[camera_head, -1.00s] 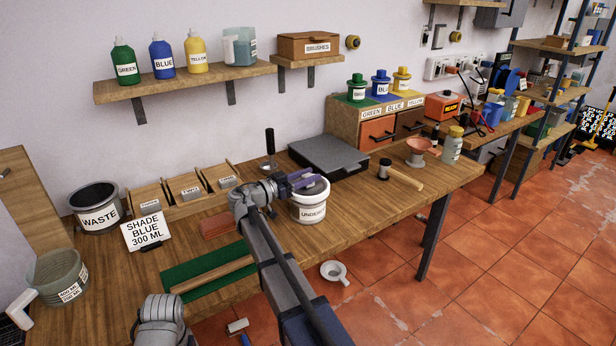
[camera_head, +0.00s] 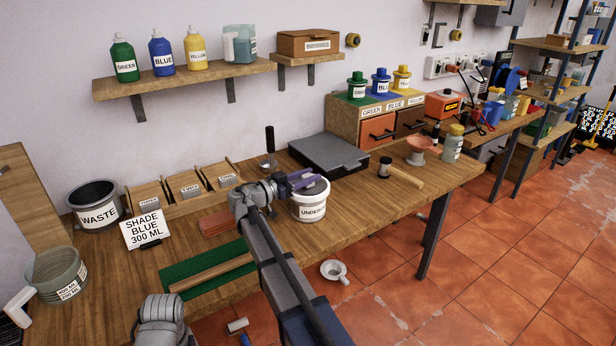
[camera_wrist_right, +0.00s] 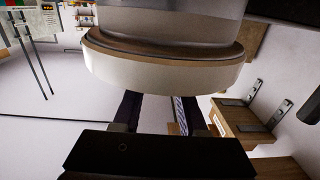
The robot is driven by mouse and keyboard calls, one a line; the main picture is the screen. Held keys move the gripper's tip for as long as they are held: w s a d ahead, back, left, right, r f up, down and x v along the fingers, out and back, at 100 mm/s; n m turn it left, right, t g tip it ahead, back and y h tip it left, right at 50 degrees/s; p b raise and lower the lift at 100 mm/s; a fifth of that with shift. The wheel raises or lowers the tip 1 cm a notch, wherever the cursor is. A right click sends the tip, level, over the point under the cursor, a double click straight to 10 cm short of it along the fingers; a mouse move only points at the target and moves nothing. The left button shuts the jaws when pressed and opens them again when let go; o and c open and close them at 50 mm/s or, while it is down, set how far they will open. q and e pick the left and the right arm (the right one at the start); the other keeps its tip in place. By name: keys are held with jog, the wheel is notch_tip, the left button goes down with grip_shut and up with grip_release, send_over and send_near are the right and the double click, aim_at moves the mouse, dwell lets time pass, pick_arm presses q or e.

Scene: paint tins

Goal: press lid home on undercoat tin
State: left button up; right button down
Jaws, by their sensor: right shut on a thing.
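The undercoat tin (camera_head: 311,211) is a white tin with a partly covered label. It stands upright on the workbench near the front edge. Its dark grey top, where the lid (camera_head: 318,188) is, lies under my right gripper (camera_head: 303,180). The right wrist view is upside down and shows a pale round rim (camera_wrist_right: 160,73) with the grey tin body (camera_wrist_right: 170,25) beyond it. My right gripper's dark fingers (camera_wrist_right: 160,112) reach behind this rim, so their tips are hidden. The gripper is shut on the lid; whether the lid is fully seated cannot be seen. My left gripper is not in view.
A mallet (camera_head: 404,175) and a dark flat slab (camera_head: 328,154) lie behind and right of the tin. A green mat (camera_head: 190,268) and a brick-red block (camera_head: 217,222) lie to the left. A white cup (camera_head: 334,270) shows below the bench's front edge.

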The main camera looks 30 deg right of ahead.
jog(key=shift+f, duration=0.25)
jog(key=shift+c, duration=1.8)
grip_release()
jog(key=a, duration=0.7)
jog(key=shift+s+a, duration=0.4)
jog(key=shift+s, duration=0.05)
